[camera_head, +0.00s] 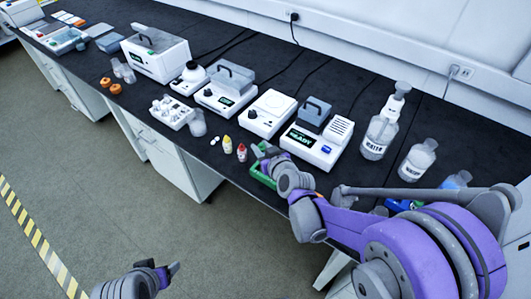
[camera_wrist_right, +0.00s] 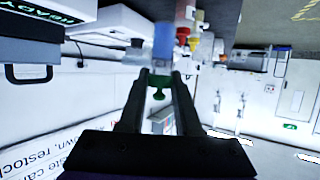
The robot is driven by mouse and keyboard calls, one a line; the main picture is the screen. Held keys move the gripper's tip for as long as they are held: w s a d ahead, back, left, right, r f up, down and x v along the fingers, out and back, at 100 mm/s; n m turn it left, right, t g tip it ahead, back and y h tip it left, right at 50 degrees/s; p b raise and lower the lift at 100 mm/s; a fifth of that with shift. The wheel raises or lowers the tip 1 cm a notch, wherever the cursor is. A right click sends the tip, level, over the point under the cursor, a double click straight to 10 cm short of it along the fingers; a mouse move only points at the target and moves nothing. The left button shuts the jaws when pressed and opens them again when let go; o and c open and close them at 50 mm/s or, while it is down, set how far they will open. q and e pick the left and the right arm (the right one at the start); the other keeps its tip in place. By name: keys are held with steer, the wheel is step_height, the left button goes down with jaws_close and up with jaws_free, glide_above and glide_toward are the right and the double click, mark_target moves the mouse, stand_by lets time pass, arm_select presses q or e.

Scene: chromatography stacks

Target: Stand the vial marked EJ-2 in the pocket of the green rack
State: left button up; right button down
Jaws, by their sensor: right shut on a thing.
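My right gripper (camera_head: 262,151) is over the bench's front edge, beside the green rack (camera_head: 259,180), which my wrist partly hides. In the right wrist view the gripper (camera_wrist_right: 160,78) is shut on a vial (camera_wrist_right: 163,42) with a bluish body and a green cap between the fingers. No marking on it is readable, so I cannot tell whether it is EJ-2. The rack's pocket is hidden. A yellow-capped vial (camera_head: 227,145) and a red-capped vial (camera_head: 241,152) stand left of the gripper. My left gripper (camera_head: 174,268) is low over the floor; its jaws are unclear.
Behind the rack stand a white READY device (camera_head: 318,147) and another white instrument (camera_head: 269,114). A wash bottle (camera_head: 381,125) and a clear bottle (camera_head: 417,160) stand to the right. A white tray (camera_head: 171,111) lies left. Small white caps (camera_head: 214,141) lie near the vials.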

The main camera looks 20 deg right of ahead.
steer(key=shift+s+a+r, duration=0.1)
steer(key=shift+a+r, duration=0.05)
steer(key=shift+w+f+b, duration=0.2)
steer(key=shift+f+b, duration=0.25)
steer(key=shift+f, duration=0.1)
step_height(320, 180, down, 2)
steer(key=shift+b, duration=0.8)
steer(key=shift+f+b, duration=0.35)
steer(key=shift+f, duration=0.15)
steer(key=shift+f, duration=0.15)
steer(key=shift+f+b, duration=0.95)
steer(key=shift+f, duration=0.05)
steer(key=shift+f, duration=0.15)
steer(key=shift+f+b, duration=0.4)
